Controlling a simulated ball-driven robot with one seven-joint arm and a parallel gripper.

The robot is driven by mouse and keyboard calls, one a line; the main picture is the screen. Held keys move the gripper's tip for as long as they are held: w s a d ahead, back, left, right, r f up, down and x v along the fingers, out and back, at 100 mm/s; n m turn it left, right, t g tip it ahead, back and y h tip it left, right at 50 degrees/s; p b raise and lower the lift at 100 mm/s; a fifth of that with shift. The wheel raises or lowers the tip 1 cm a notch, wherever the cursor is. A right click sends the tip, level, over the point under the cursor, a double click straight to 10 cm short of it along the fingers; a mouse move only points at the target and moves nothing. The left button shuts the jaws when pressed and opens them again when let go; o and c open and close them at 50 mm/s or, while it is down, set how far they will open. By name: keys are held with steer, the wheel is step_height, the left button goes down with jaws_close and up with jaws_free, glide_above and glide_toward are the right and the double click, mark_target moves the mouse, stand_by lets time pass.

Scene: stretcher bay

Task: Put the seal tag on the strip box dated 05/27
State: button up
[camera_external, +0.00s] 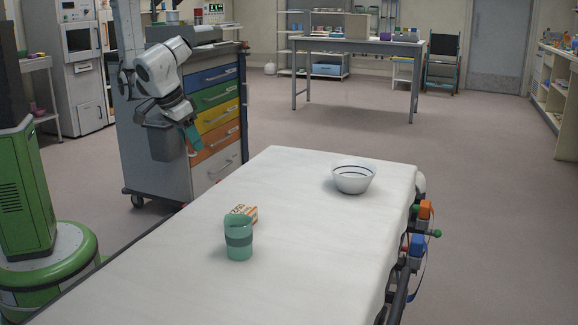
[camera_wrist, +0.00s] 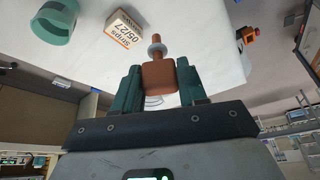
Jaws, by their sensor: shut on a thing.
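The strip box (camera_external: 250,212) is small, cream and orange, and sits on the white stretcher top, partly behind a green cup. Its label reads "Strips 05/27" in the wrist view (camera_wrist: 124,34). My gripper (camera_external: 190,137) is up beside the drawer cart, beyond the stretcher's left edge and well away from the box. In the wrist view its green fingers (camera_wrist: 160,80) are shut on a copper-brown block with a ringed pin, which appears to be the seal tag (camera_wrist: 159,76).
The green cup (camera_external: 239,241) with a dark band stands right in front of the box. A white bowl (camera_external: 353,179) stands at the stretcher's far end. The stretcher top (camera_external: 310,235) between is clear. The drawer cart (camera_external: 215,120) stands beside my gripper.

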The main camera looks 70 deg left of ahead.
steer(key=a+p, duration=0.1)
steer(key=a, duration=0.1)
steer(key=n+b, duration=0.1)
steer(key=b, duration=0.4)
glide_above(241, 211)
steer(key=shift+f, duration=6.15)
steer(key=shift+a, duration=0.1)
steer(key=shift+f, duration=0.2)
steer(key=o, duration=1)
steer(key=shift+r, duration=0.1)
